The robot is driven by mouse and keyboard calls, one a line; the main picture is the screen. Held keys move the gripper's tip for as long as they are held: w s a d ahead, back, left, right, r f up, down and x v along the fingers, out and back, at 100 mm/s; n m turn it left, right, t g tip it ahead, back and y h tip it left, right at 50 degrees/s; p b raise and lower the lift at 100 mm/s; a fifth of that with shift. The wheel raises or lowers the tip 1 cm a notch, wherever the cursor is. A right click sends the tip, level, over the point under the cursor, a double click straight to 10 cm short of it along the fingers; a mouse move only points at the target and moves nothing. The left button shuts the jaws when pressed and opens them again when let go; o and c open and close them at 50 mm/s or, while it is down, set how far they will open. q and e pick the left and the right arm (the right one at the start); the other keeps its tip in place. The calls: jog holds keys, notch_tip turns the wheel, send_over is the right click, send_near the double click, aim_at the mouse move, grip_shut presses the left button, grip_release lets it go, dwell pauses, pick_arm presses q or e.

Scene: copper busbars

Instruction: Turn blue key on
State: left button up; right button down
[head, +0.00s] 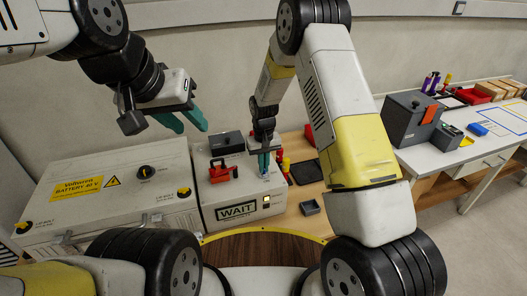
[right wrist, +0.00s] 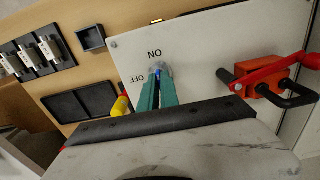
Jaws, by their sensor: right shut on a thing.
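The blue key (right wrist: 157,72) sits in its round switch on the light panel (right wrist: 195,50) of a box. The labels ON and OFF are printed beside the switch; the gripper hides most of the key, and I cannot tell its exact angle. My right gripper (right wrist: 157,88) is shut on the key, its teal fingers reaching onto the switch. In the head view my right gripper (head: 264,163) points down at the top of the WAIT box (head: 205,195). My left gripper (head: 190,122) is open and empty, raised above the battery cabinet (head: 95,170).
A red handle (head: 222,172) stands on the WAIT box, left of my right gripper. A small lamp (head: 266,200) glows beside the WAIT sign (head: 237,211). A small grey tray (head: 310,207) lies on the wooden table. A white side table (head: 480,150) stands at right.

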jog(key=c, duration=1.6)
grip_release()
jog(key=shift+r, duration=3.95)
jog(key=shift+r, duration=0.1)
jog(key=s+d+r+m+t+y, duration=0.1)
jog(key=s+d+r, duration=0.2)
jog(key=r, duration=0.4)
jog(key=s+d+r+t, duration=0.1)
jog(key=s+d+r, duration=0.25)
jog(key=r, duration=0.35)
jog(key=s+d+r+m+t+y, duration=0.1)
jog(key=s+d+r, duration=0.15)
jog(key=r, duration=0.45)
jog(key=s+d+r+t, duration=0.1)
jog(key=s+d+r, duration=0.1)
jog(key=s, duration=0.7)
jog(key=s+d+r+t, duration=0.2)
jog(key=s+r, duration=0.2)
jog(key=s, duration=0.4)
jog(key=shift+s+d+r+m, duration=0.15)
jog(key=shift+s+d+m, duration=0.2)
jog(key=shift+d+m, duration=0.05)
